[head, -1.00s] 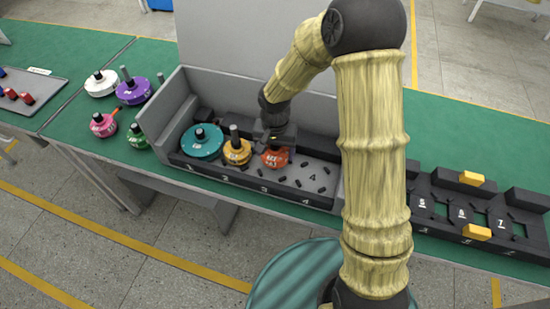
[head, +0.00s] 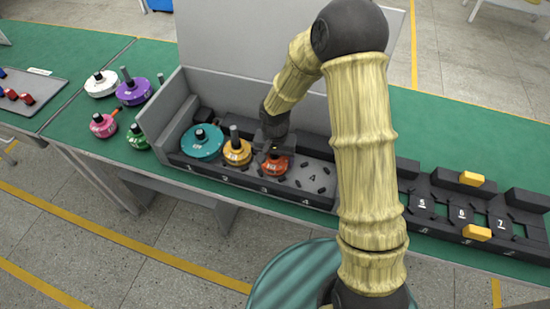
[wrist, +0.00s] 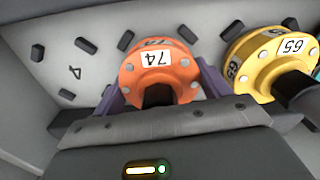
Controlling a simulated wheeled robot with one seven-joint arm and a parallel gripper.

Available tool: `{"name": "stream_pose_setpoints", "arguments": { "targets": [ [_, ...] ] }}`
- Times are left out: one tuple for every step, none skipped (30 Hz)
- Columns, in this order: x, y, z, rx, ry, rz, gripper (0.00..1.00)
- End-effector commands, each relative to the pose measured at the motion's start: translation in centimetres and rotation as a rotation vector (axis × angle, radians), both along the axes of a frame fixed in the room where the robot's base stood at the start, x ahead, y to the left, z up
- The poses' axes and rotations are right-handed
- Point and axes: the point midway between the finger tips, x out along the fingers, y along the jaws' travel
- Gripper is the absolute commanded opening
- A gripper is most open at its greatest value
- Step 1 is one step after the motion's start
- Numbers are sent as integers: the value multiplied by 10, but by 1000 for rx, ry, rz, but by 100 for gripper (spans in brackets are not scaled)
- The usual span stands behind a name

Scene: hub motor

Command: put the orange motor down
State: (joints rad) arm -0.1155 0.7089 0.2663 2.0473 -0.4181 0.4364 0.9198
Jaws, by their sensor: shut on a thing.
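The orange motor (head: 273,168), labelled 74, is at bay 3 of the grey bin, between the yellow motor (head: 237,152) and the empty bay 4. My gripper (head: 274,149) is over it from above. In the wrist view the orange motor (wrist: 152,62) sits between my two purple fingers, and my gripper (wrist: 158,92) is shut on it. It appears low, at or close to the bay floor; I cannot tell whether it touches. The yellow motor, labelled 65, also shows close to the right finger in the wrist view (wrist: 262,50).
A teal motor (head: 202,142) stands in bay 1. Bay 4 (head: 312,178) holds only small dark pegs. The bin's grey side wall (head: 163,108) rises at left. White, purple, pink and green motors stand left of the bin. A black rack (head: 430,221) with yellow blocks lies right.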

Motion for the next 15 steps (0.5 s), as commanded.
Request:
{"name": "stream_pose_setpoints", "arguments": {
  "targets": [
    [0,0,-2,1,-2,0,28],
    [0,0,-2,0,0,0,78],
    [0,0,-2,0,0,0,85],
    [0,0,-2,0,0,0,91],
    [0,0,-2,0,0,0,97],
    [0,0,-2,0,0,0,97],
    [0,0,-2,0,0,0,97],
    [0,0,-2,0,0,0,97],
    [0,0,-2,0,0,0,97],
    [0,0,-1,0,0,0,97],
    [0,0,-1,0,0,0,97],
    [0,0,-1,0,0,0,97],
    [0,0,-1,0,0,0,97],
    [0,0,-1,0,0,0,97],
    [0,0,0,0,0,0,97]
  ]
}}
